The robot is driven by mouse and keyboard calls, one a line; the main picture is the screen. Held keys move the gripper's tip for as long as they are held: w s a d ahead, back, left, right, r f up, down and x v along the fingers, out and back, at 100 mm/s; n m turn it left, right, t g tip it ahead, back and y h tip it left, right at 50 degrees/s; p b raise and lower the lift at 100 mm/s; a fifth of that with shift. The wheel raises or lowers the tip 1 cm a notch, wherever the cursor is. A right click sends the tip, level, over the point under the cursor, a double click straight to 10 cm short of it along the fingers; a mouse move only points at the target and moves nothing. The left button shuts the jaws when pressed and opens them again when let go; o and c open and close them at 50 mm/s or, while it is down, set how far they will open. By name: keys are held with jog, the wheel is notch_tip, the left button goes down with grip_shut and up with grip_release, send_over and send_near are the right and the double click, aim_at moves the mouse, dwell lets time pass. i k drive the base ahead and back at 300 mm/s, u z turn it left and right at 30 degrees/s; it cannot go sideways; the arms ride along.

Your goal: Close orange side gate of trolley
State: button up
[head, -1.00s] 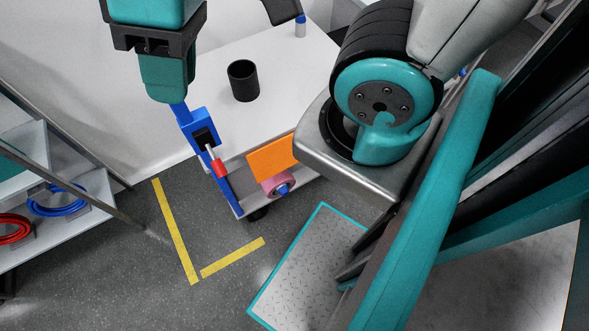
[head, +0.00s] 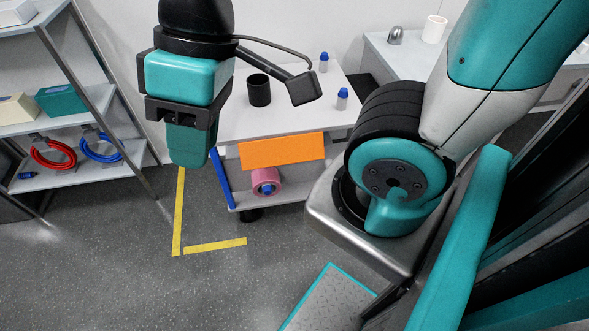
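The trolley (head: 228,127) has a white top, a lower shelf and a blue corner post (head: 226,188). The orange side gate (head: 283,150) is a flat panel along the trolley's near side, below the top's edge. I cannot tell whether it is fully shut. My gripper (head: 188,160) points down at the trolley's near left corner, left of the orange gate and apart from it in the picture. Its teal fingers overlap from this angle, so their opening is hidden.
A pink roll (head: 261,177) sits on the lower shelf under the gate. A black cup (head: 259,90) and blue-capped bottles (head: 342,98) stand on top. Shelving (head: 95,160) with red and blue coils is at left. Floor around the yellow tape (head: 215,245) is clear.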

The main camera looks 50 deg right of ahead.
aim_at(263, 153)
jog(key=z, duration=0.4)
jog(key=k, duration=1.15)
jog(key=z, duration=0.6)
